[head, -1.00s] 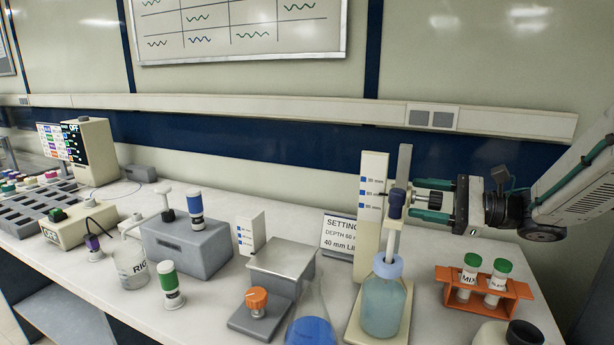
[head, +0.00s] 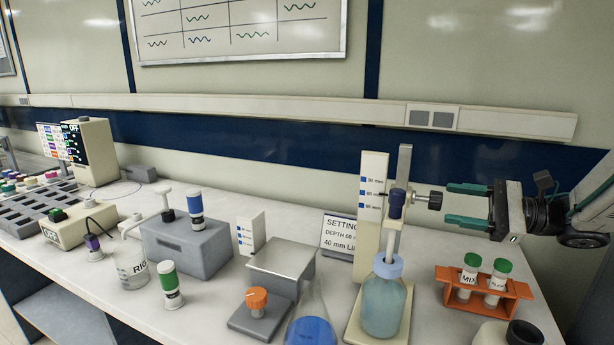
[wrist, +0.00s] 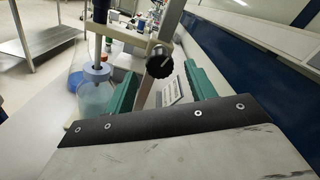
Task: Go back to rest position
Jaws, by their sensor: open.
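My gripper (head: 468,205) is open and empty in the head view, with its green fingers level and pointing left. It is just right of the black clamp knob (head: 435,201) on the stand beside the scale board (head: 372,190), with a gap between fingertips and knob. In the wrist view the knob (wrist: 160,61) shows ahead between the two green fingers. The stand holds a dark-capped probe (head: 395,205) that reaches down into a blue-collared bottle (head: 384,305) of bluish liquid.
An orange rack (head: 484,284) with two green-capped tubes stands below my gripper. A black-capped bottle (head: 524,333) is at the lower right edge. A settings sign (head: 339,235) stands left of the scale board. The wall lies behind; the air right of the stand is free.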

